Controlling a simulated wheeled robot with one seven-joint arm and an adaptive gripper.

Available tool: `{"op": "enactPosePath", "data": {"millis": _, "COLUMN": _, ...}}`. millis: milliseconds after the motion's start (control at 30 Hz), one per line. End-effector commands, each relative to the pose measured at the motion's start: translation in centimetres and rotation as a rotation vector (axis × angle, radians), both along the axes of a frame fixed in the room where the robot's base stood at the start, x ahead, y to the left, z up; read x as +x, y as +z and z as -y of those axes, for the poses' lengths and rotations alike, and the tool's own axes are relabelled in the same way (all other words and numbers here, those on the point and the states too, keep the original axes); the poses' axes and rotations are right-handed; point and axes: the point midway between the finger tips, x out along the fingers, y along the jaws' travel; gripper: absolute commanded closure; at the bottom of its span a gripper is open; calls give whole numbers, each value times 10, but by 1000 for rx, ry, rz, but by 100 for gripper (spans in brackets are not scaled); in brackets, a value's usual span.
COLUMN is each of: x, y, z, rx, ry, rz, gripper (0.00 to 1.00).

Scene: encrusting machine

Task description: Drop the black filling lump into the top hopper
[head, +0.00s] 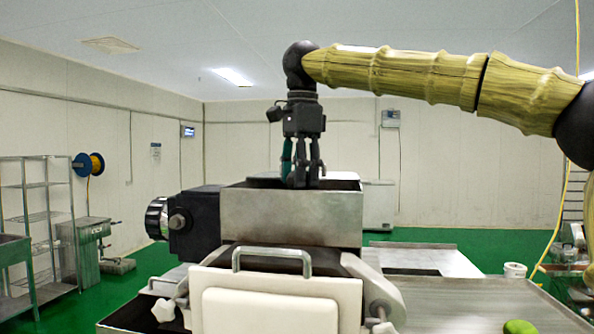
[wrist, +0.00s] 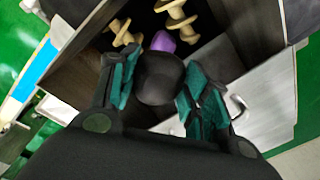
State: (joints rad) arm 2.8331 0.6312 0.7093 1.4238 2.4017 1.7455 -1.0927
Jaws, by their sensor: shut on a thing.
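My gripper (head: 302,178) points straight down over the open metal top hopper (head: 290,218), its fingertips at about the rim's height. In the wrist view my gripper (wrist: 158,88) has its teal fingers shut on the dark, rounded black filling lump (wrist: 160,80). The lump is inside the outline of the hopper opening in that view, and the hopper's wall (wrist: 95,45) shows beside it.
Beige screw augers (wrist: 176,18) and a purple lump (wrist: 162,40) are inside the hopper, beyond the black lump. A dark motor box (head: 197,222) with a knob adjoins the hopper's left side. A metal table (head: 470,300) with a green item (head: 519,327) is at right.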

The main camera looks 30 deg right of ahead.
Motion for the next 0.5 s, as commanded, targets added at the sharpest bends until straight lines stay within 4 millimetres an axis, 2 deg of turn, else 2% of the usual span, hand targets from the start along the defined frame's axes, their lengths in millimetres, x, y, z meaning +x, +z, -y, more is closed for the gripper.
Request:
{"op": "enactPosePath", "data": {"millis": 133, "x": 3, "y": 0, "z": -1, "rx": 0, "ry": 2, "rz": 0, "gripper": 79}}
{"op": "enactPosePath", "data": {"millis": 167, "x": 4, "y": -1, "z": -1, "rx": 0, "ry": 2, "rz": -1, "gripper": 50}}
{"op": "enactPosePath", "data": {"millis": 267, "x": 7, "y": -3, "z": -2, "rx": 0, "ry": 3, "rz": -4, "gripper": 31}}
{"op": "enactPosePath", "data": {"millis": 300, "x": 8, "y": -3, "z": -2, "rx": 0, "ry": 3, "rz": -5, "gripper": 28}}
{"op": "enactPosePath", "data": {"millis": 500, "x": 8, "y": -3, "z": -1, "rx": 0, "ry": 3, "rz": -5, "gripper": 28}}
